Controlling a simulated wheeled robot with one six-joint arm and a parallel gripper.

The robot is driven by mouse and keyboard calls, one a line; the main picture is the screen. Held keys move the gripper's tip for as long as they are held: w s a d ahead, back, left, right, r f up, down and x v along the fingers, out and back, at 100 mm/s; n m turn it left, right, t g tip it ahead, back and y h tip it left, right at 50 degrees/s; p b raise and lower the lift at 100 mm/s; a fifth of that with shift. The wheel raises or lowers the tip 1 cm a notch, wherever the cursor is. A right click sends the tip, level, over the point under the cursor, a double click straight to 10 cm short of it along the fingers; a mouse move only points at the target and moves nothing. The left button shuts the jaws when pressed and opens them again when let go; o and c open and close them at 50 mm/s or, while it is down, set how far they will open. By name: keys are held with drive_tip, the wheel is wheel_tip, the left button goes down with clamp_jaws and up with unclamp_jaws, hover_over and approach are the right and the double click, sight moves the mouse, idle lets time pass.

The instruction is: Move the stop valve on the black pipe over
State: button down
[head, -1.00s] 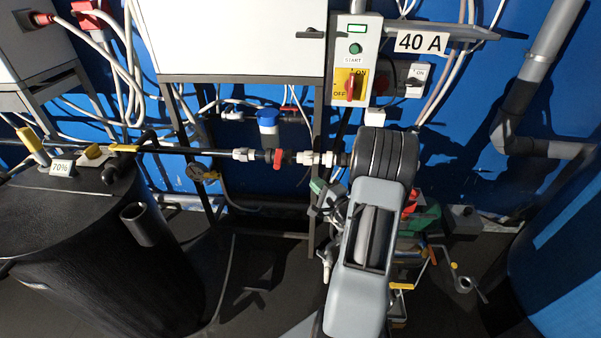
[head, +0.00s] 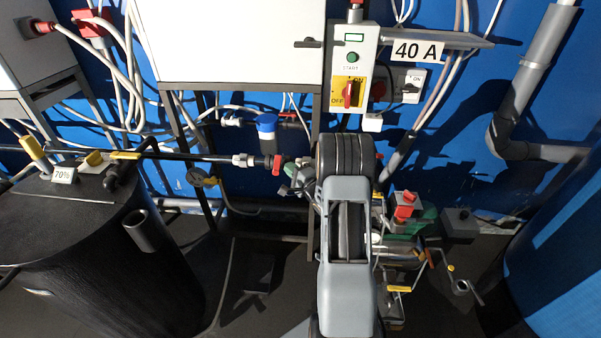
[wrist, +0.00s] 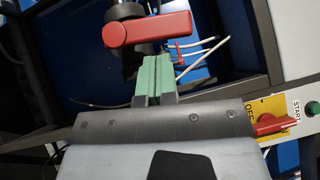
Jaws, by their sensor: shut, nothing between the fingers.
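The stop valve on the black pipe has a red handle (head: 277,164), seen in the head view just left of my arm. In the wrist view the red handle (wrist: 148,33) lies across the upper middle, slightly tilted, with a dark round body behind it. My gripper (wrist: 154,60) shows its green fingers shut together and empty. The fingertips appear just below the handle in that picture; I cannot tell whether they touch it. In the head view my wrist hides the pipe to the right of the valve. The black pipe (head: 195,157) runs left from it.
A blue-capped fitting (head: 267,125) stands above the pipe near the valve. A red-and-yellow switch (head: 347,92) is on the box above my arm. A black tank (head: 75,240) stands at left. Cables hang behind.

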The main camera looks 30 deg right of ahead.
sight(277, 165)
drive_tip(key=shift+w+a+r, duration=0.1)
drive_tip(key=shift+w+a, duration=0.3)
drive_tip(key=shift+a, duration=0.1)
drive_tip(key=shift+w+a+r+n+g+p, duration=0.3)
drive_tip(key=shift+w+a+r+n+g, duration=0.15)
drive_tip(key=shift+a+r+n+g, duration=0.1)
drive_tip(key=shift+a, duration=0.1)
